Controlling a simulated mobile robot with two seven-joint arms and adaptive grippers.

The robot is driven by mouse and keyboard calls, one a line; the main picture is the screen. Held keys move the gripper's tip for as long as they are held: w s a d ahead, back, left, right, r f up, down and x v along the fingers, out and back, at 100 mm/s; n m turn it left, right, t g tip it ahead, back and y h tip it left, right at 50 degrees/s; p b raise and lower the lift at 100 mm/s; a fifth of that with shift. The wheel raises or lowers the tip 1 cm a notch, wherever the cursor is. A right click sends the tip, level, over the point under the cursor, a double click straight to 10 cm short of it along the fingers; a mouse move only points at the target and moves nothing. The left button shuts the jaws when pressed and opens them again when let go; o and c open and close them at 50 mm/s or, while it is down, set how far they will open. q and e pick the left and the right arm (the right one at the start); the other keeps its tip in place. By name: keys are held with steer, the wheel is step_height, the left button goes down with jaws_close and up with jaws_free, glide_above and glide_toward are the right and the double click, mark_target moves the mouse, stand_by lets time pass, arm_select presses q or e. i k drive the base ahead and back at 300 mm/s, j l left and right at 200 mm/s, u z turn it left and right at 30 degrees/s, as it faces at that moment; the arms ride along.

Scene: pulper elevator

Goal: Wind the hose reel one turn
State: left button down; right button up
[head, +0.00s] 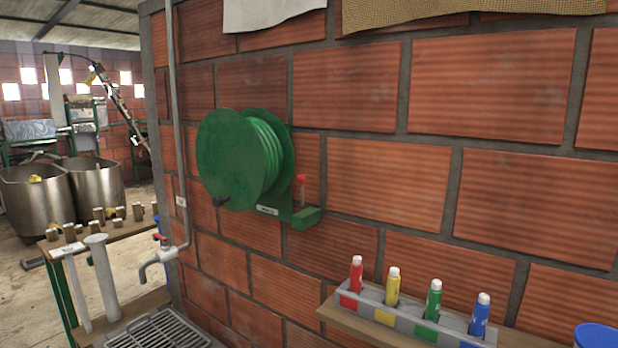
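A green hose reel (228,160) is mounted on the brick wall, left of the picture's middle. Green hose (268,150) is wound between its two round discs. A dark crank handle (221,201) sticks out low on the front disc. A green bracket (305,217) with a small white label holds the reel, and a red-topped part (301,182) stands up at its right end. Neither of my grippers shows in the head view.
A wall pipe with a red-handled tap (160,254) stands left of the reel above a metal grate (160,332). A shelf rack (407,318) holds red, yellow, green and blue tubes. A wooden table (100,235) with small blocks stands left. Metal tanks (40,195) are behind.

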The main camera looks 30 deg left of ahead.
mark_target(243, 158)
steer(key=u, duration=1.4)
